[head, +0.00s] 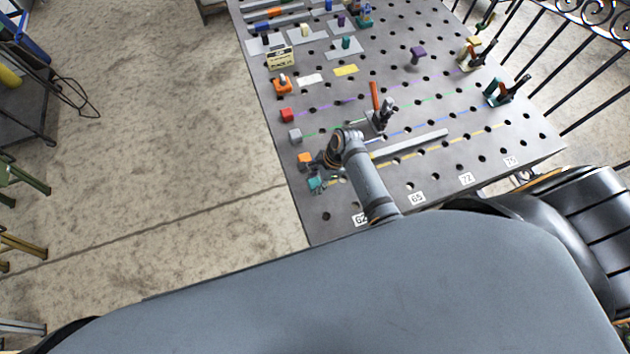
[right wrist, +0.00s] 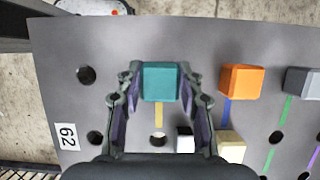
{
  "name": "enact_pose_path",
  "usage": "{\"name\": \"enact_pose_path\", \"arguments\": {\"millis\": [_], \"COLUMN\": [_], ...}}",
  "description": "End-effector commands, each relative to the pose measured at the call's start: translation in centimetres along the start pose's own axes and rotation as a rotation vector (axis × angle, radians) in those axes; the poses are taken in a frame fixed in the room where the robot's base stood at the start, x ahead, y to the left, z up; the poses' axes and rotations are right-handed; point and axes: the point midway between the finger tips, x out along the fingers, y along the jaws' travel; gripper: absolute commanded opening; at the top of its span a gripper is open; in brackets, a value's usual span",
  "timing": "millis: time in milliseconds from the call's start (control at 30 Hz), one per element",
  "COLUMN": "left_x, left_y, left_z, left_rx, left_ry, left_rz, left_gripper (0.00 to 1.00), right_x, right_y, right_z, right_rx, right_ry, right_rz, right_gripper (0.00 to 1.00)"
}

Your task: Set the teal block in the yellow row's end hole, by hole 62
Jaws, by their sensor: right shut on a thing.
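The teal block (head: 316,184) is at the near left edge of the pegboard table, at the end of the yellow line (head: 480,133). In the right wrist view the teal block (right wrist: 160,82) sits between the fingers of my right gripper (right wrist: 160,90), which is shut on it. The yellow line runs up to its near side. The block covers what is under it, so I cannot tell whether it is in the hole or just above. The label 62 (right wrist: 66,136) lies to the left, with an open hole (right wrist: 85,75) beyond it. My left gripper is not in view.
An orange block (right wrist: 241,81) and a grey block (right wrist: 303,81) stand in line to the right of the teal block. Small white (right wrist: 184,138) and cream (right wrist: 230,148) pieces are close to my right fingers. A long grey bar (head: 410,144) lies by the yellow row.

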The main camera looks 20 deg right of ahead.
Motion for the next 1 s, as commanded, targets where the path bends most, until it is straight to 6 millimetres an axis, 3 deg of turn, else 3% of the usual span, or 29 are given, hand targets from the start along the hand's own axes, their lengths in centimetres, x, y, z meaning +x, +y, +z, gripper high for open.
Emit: {"name": "enact_pose_path", "arguments": {"millis": [500, 533, 700, 1000], "left_x": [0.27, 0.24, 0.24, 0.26], "left_y": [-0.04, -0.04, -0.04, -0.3], "left_z": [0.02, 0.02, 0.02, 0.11], "left_rx": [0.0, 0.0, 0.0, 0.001], "left_ry": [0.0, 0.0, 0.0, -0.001], "left_rz": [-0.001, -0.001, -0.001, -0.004], "left_gripper": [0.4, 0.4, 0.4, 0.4], "right_x": [0.95, 0.93, 0.92, 0.89], "right_y": [-0.03, -0.04, -0.02, 0.03], "right_z": [-0.39, -0.38, -0.38, -0.42], "right_rx": [0.0, 0.0, 0.0, 0.0], "right_ry": [0.0, 0.0, 0.0, 0.0], "right_rz": [0.0, -0.001, 0.0, 0.001], "right_gripper": [0.0, 0.4, 0.63, 0.64]}}
